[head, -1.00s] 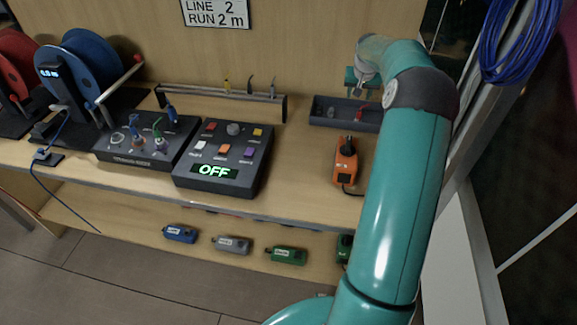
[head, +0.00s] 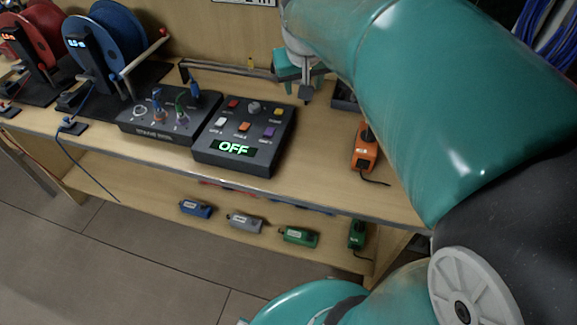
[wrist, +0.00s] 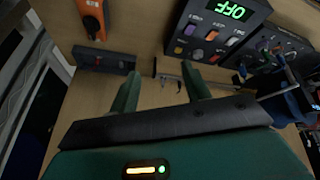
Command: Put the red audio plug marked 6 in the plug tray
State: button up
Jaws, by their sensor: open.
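My gripper (head: 298,88) is open over the back of the bench, near the right end of a low plug rack (head: 215,70). In the wrist view its two fingers (wrist: 160,82) are apart, with nothing clearly held. Small plugs on the rack (wrist: 215,84) show between and beyond the fingers, too small to read. The dark tray (head: 343,104) lies to the right of my gripper, mostly hidden by my arm. It shows whole in the wrist view (wrist: 100,70), with small items inside. I cannot make out a red plug marked 6.
A console reading OFF (head: 233,167) and a socket box (head: 150,131) with several plugs stand left of my gripper. An orange tool (head: 364,158) is at the right. Cable reels (head: 103,45) stand far left. Several small boxes (head: 245,221) sit on the lower shelf.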

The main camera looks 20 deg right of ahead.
jog(key=s+a+f+n+y, duration=0.1)
jog(key=s+a+f, duration=0.1)
jog(key=s+a, duration=0.3)
jog(key=s+a+f+n+t+y, duration=0.1)
jog(key=s+a, duration=0.5)
jog(key=s, duration=0.6)
jog(key=shift+s+f, duration=0.25)
jog(key=shift+f, duration=0.45)
